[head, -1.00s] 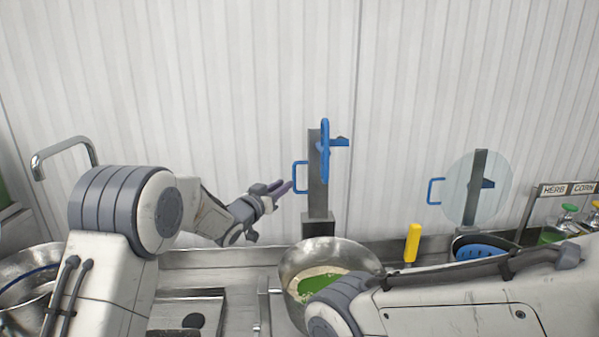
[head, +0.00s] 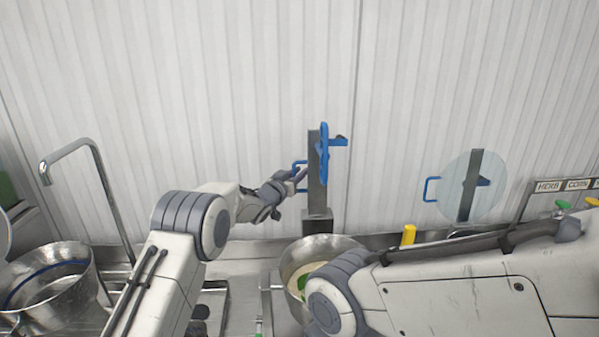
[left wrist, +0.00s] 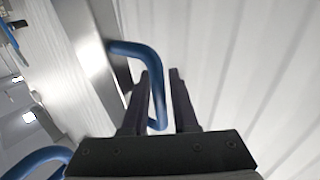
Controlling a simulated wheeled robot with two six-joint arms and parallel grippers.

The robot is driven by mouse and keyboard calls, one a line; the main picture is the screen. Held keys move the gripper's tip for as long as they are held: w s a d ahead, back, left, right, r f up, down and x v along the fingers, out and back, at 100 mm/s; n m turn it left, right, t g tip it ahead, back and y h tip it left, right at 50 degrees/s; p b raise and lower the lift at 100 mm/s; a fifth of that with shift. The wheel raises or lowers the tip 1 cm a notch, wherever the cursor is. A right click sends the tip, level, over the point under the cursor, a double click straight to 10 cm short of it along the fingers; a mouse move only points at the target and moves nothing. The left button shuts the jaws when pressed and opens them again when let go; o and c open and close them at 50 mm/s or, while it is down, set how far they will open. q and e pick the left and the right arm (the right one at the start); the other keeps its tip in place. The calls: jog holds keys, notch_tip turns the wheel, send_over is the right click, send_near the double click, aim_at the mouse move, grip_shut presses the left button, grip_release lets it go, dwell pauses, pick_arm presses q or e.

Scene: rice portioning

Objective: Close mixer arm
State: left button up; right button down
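The mixer arm is a grey upright post (head: 318,190) with a blue paddle-shaped part (head: 324,150) near its top. It stands raised behind a steel bowl (head: 340,243). A blue U-shaped handle (head: 300,162) juts from the post's left side. My left gripper (head: 300,176) is at this handle. In the left wrist view, the handle's long bar (left wrist: 157,88) lies between the two dark fingers (left wrist: 163,74), close to the left one. A gap shows at the right finger, so the gripper looks open around the bar.
A second post (head: 466,200) with a clear disc and blue handle stands at the right. A yellow handle (head: 408,235) sticks up near the bowl. A tap (head: 75,150) and a steel pot (head: 85,295) are at the left. My right arm covers the lower right.

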pick_arm(q)
grip_shut()
dwell(1.4)
